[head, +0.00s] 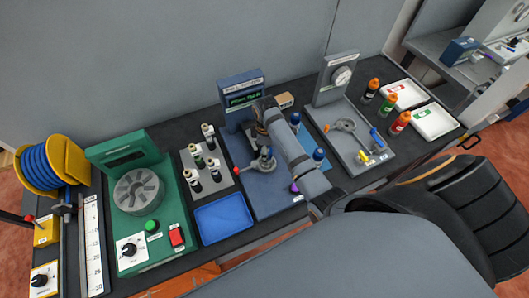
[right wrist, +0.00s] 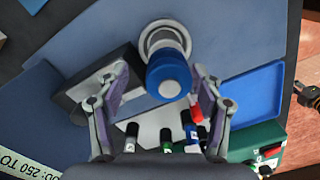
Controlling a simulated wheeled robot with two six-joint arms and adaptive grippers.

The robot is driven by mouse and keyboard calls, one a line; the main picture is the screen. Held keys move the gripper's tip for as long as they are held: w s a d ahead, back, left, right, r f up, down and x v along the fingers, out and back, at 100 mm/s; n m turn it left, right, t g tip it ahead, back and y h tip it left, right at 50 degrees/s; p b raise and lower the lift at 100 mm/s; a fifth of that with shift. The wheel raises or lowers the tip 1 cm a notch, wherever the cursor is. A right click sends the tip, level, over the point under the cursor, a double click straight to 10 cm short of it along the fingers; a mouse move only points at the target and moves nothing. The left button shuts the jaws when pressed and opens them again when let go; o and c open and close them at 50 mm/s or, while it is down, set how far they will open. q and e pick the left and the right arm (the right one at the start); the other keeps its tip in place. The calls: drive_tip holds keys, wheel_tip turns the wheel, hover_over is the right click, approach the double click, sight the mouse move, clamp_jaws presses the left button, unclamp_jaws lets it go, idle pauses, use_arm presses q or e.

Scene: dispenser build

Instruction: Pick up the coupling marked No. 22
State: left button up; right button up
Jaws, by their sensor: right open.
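No mark reading No. 22 is legible in either view, so I cannot tell which piece is that coupling. Several small dark and pale cylinders with coloured bands stand on a grey rack (head: 208,168); their ends also show low in the right wrist view (right wrist: 165,138). My right gripper (right wrist: 160,78) is open and points down over a blue-capped post (right wrist: 168,78) in a grey ring, which lies between or just beyond the fingertips; no contact is clear. In the head view, my right arm hides most of this gripper. My left gripper is not in view.
A blue tray (head: 223,219) lies beside the rack, with a green machine (head: 133,232) to its left. Blue-topped posts (head: 318,155) stand right of my arm. A grey stand (head: 338,75) and bottles (head: 401,123) are farther right. The blue tray looks empty.

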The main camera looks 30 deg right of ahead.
drive_tip(key=shift+s+r, duration=0.15)
drive_tip(key=shift+s, duration=0.05)
drive_tip(key=shift+c, duration=0.3)
drive_tip(key=shift+s+r, duration=0.25)
drive_tip(key=shift+s, duration=0.3)
drive_tip(key=c, duration=0.5)
drive_tip(key=shift+c, duration=1.1)
drive_tip(key=shift+w+f, duration=0.1)
drive_tip(key=shift+w, duration=0.05)
drive_tip(key=shift+c, duration=1.3)
drive_tip(key=shift+w, duration=0.1)
drive_tip(key=shift+c, duration=1.2)
clamp_jaws()
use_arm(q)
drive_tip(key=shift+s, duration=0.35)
